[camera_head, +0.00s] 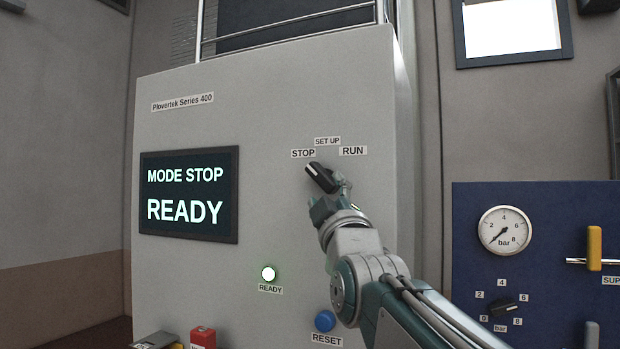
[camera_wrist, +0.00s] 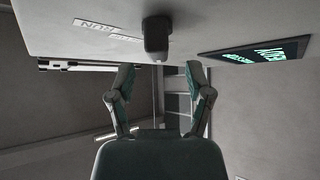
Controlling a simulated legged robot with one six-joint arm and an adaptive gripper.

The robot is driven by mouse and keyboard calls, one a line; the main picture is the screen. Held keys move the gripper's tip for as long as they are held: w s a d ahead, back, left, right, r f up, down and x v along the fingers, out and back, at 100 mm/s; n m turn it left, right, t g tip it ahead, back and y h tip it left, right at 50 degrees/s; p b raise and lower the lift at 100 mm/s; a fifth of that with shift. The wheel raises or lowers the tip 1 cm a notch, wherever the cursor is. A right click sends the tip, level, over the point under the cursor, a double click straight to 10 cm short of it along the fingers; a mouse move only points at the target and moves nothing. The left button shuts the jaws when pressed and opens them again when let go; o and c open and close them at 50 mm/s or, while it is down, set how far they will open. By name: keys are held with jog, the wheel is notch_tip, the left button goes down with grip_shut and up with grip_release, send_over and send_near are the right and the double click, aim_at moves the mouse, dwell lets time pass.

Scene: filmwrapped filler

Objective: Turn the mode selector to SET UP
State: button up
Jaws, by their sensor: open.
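The mode selector (camera_head: 319,177) is a black knob on the grey machine panel. Its white mark points up-left toward the STOP label (camera_head: 303,153); the SET UP label (camera_head: 327,141) is above it and the RUN label (camera_head: 353,151) up-right. The display (camera_head: 189,196) reads MODE STOP, READY. My gripper (camera_head: 338,194) is just below and right of the knob, partly hidden by its own wrist. In the wrist view, which looks upside down, my open gripper (camera_wrist: 160,72) has its two fingers apart, with the knob (camera_wrist: 156,38) beyond the gap; nothing is between the fingers.
A lit READY lamp (camera_head: 268,273) and a blue RESET button (camera_head: 325,321) sit lower on the panel. A red part (camera_head: 202,337) is at the bottom edge. A blue panel (camera_head: 470,260) at right carries a pressure gauge (camera_head: 505,230), a black knob (camera_head: 503,307) and yellow handles (camera_head: 594,247).

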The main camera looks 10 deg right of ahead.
aim_at(324, 184)
jog(key=x, duration=0.5)
jog(key=shift+w+r, duration=0.1)
jog(key=shift+w, duration=0.25)
jog(key=shift+c, duration=0.3)
grip_shut()
